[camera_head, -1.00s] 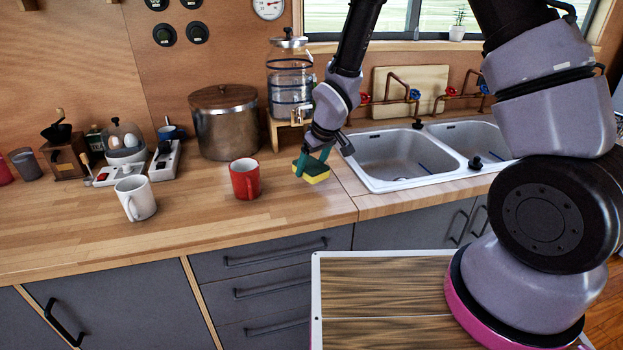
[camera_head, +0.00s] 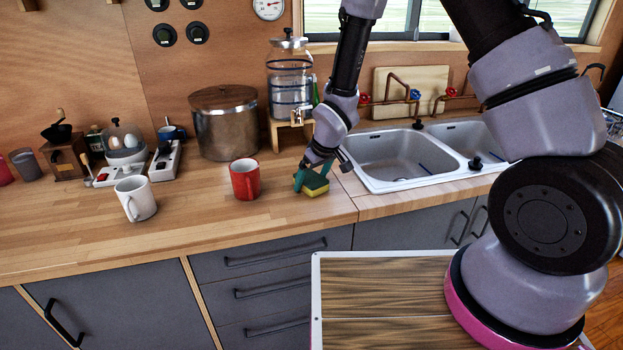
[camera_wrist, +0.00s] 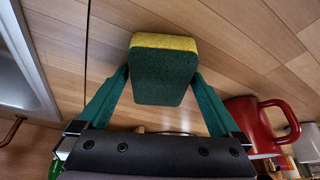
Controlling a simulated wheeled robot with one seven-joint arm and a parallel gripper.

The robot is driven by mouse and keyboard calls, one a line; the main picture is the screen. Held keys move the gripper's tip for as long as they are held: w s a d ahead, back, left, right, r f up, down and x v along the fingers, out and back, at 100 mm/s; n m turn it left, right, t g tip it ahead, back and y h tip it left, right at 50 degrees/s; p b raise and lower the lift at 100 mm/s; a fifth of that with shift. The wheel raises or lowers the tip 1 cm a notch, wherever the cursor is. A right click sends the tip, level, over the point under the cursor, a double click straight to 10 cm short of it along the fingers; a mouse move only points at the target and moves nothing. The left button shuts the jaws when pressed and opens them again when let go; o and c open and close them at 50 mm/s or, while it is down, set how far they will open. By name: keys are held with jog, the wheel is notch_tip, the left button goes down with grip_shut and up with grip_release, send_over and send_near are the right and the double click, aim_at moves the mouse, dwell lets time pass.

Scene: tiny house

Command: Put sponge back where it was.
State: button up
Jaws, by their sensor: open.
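The sponge (camera_head: 315,184), dark green with a yellow layer, lies on the wooden counter just left of the sink, beside the red mug. My gripper (camera_head: 310,179) is right at the sponge, low over the counter. In the wrist view the sponge (camera_wrist: 163,72) sits between the spread green fingers of my gripper (camera_wrist: 158,90). The fingers are open, with gaps to the sponge's sides at their lower ends; whether the tips touch it I cannot tell.
A red mug (camera_head: 244,179) stands close left of the sponge and shows near the right finger in the wrist view (camera_wrist: 252,122). A white mug (camera_head: 136,199) stands farther left. The double sink (camera_head: 397,158) is to the right. The counter's front left is clear.

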jog(key=s+d+r+m+t, duration=0.1)
jog(key=s+d+r+m, duration=0.1)
jog(key=d+r, duration=0.6)
jog(key=s+d+r+m+h, duration=0.15)
jog(key=d+r, duration=0.25)
jog(key=r, duration=0.7)
jog(key=s+d+r+m+t, duration=0.1)
jog(key=s+d+r+m, duration=0.3)
jog(key=r, duration=0.6)
jog(key=s+d+r+m+t, duration=0.1)
jog(key=s+d+r+m, duration=0.3)
jog(key=s+d+r, duration=0.4)
jog(key=s+r, duration=0.2)
jog(key=s, duration=0.2)
jog(key=shift+d+r+t+y, duration=0.25)
jog(key=shift+d+t+y, duration=0.1)
jog(key=shift+d+t, duration=0.05)
